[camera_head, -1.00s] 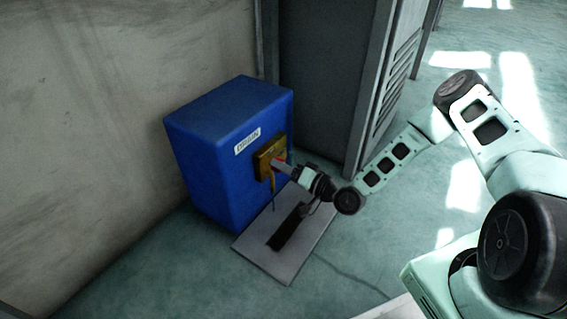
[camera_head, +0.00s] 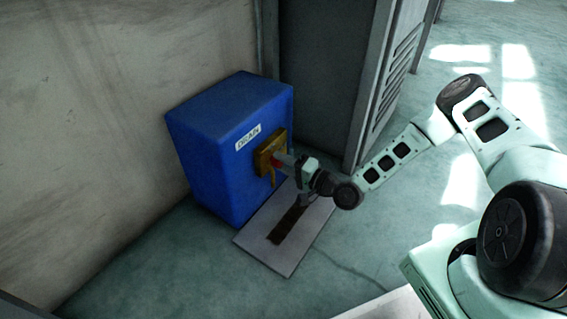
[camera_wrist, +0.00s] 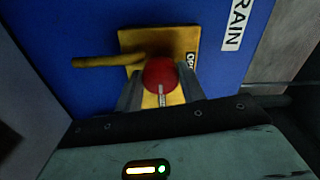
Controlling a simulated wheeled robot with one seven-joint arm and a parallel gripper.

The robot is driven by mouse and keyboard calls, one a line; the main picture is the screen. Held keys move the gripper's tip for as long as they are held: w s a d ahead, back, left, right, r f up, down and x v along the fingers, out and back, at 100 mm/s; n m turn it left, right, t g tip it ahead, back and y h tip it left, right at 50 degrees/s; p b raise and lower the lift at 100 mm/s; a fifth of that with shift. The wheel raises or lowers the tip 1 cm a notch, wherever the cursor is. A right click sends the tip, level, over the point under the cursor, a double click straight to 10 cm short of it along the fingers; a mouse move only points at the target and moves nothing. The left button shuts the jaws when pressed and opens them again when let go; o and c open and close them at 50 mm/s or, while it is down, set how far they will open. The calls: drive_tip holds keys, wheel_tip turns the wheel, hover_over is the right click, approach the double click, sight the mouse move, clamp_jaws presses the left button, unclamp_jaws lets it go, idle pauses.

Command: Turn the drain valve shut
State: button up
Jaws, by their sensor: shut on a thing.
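The drain valve is on the front of a blue box (camera_head: 215,150) with a white DRAIN label (camera_head: 248,137). It has a yellow-brass plate (camera_head: 264,152), a spout pointing down (camera_head: 273,180) and a red handle (camera_head: 276,161). My gripper (camera_head: 285,160) reaches it from the right. In the wrist view the rounded red handle (camera_wrist: 160,72) lies between the two fingers of my gripper (camera_wrist: 162,86), which are shut on it. The spout (camera_wrist: 105,61) points left there. A partly hidden label starting "OP" (camera_wrist: 190,58) is on the plate. The fingers hide part of the handle.
A pale floor plate with a dark slot (camera_head: 265,257) lies below the valve. A grey cabinet with a louvred side (camera_head: 392,70) stands close on the right. A wall (camera_head: 110,110) is on the left. The floor in front is clear.

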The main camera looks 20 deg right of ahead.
drive_tip(key=o, duration=1)
drive_tip(key=shift+p+v, duration=3.5)
drive_tip(key=shift+v, duration=5.2)
